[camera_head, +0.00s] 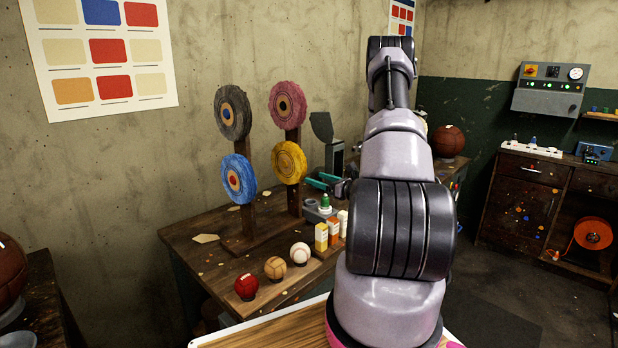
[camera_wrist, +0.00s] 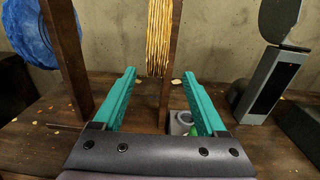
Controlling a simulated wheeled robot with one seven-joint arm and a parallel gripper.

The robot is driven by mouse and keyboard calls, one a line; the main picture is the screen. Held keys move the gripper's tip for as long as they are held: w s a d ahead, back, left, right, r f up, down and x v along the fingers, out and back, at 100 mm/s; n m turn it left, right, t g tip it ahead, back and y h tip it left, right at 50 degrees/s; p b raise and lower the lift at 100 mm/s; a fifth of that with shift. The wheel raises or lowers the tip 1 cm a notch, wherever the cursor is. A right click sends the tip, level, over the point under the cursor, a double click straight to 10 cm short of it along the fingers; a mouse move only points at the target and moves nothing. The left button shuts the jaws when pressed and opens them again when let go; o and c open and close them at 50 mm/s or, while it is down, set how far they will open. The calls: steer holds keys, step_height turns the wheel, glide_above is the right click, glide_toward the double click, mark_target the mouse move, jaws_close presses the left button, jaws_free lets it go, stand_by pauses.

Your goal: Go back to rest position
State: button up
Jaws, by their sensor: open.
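My gripper (camera_wrist: 164,95) is open, with its two teal fingers spread and nothing between them in the wrist view. In the head view it (camera_head: 326,183) shows partly behind my arm, above the wooden workbench (camera_head: 205,222). A red ball (camera_head: 246,287), a tan ball (camera_head: 275,268) and a white baseball (camera_head: 300,253) sit in a row along the front of the bench. The gripper is behind them, apart from them.
Round thread spools in grey (camera_head: 232,112), pink (camera_head: 287,105), blue (camera_head: 239,179) and yellow (camera_head: 289,162) hang on wooden posts close to my gripper. Small bottles (camera_head: 321,237) stand beside the baseball. A grey device (camera_wrist: 268,80) stands right of the fingers.

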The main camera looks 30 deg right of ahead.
steer(key=shift+v, duration=2.3)
steer(key=s+a+r+n+g+y, duration=0.35)
steer(key=a+r+n+g, duration=0.3)
steer(key=a+r, duration=0.35)
steer(key=s+a+r+n+g+y, duration=0.4)
steer(key=a+r+n, duration=0.4)
steer(key=a, duration=0.4)
steer(key=s+a+r+n+g+h, duration=0.2)
steer(key=s+r+n+h, duration=0.15)
steer(key=s, duration=0.25)
steer(key=s+a+r+n+g+h, duration=0.2)
steer(key=s+a+n+h, duration=0.15)
steer(key=s, duration=0.25)
steer(key=s+d+r+n+t+h, duration=0.3)
steer(key=s+r+n+t+h, duration=0.2)
steer(key=s+r+n, duration=0.1)
steer(key=shift+s+d+r, duration=0.3)
steer(key=shift+s+r, duration=0.2)
steer(key=shift+s, duration=0.15)
